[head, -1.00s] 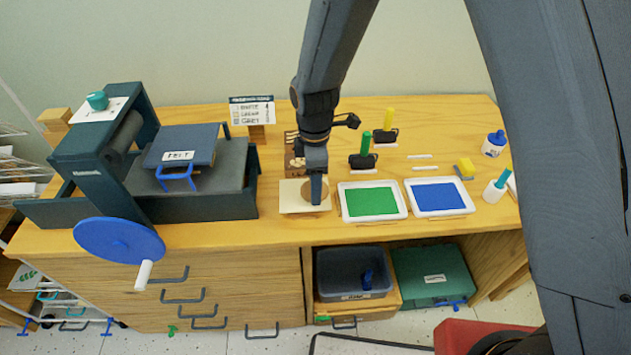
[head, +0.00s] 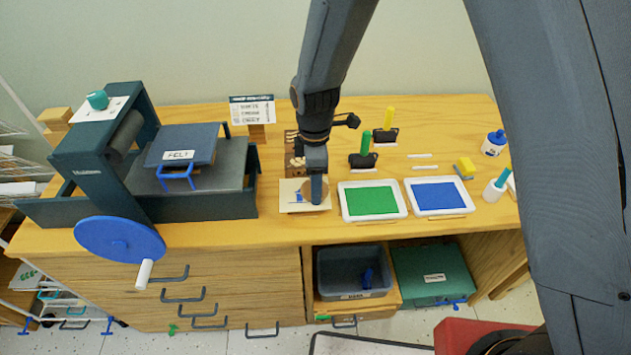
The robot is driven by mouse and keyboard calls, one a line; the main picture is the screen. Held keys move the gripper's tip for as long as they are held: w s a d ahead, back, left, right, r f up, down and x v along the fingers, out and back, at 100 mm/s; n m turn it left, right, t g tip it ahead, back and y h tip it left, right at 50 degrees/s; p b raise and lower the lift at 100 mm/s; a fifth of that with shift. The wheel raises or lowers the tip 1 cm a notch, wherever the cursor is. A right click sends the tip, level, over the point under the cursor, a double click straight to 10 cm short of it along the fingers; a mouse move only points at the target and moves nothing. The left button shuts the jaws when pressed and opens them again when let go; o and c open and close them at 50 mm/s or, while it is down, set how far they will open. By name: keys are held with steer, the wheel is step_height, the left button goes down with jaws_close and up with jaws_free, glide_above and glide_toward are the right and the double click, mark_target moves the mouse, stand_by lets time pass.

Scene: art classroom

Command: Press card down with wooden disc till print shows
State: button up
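The cream card (head: 290,206) lies on the wooden worktop, left of the green ink tray. A small blue print (head: 298,196) shows on the card, left of my gripper. The brown wooden disc (head: 308,187) is at the card's right part, mostly hidden behind my gripper. My gripper (head: 317,196) points down over the card and appears shut on the disc. Whether the disc touches the card cannot be told for certain.
A green tray (head: 372,215) and a blue tray (head: 468,207) stand just right of the card.

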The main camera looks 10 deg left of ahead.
steer(key=shift+r+p, duration=2.3)
steer(key=shift+r, duration=1.2)
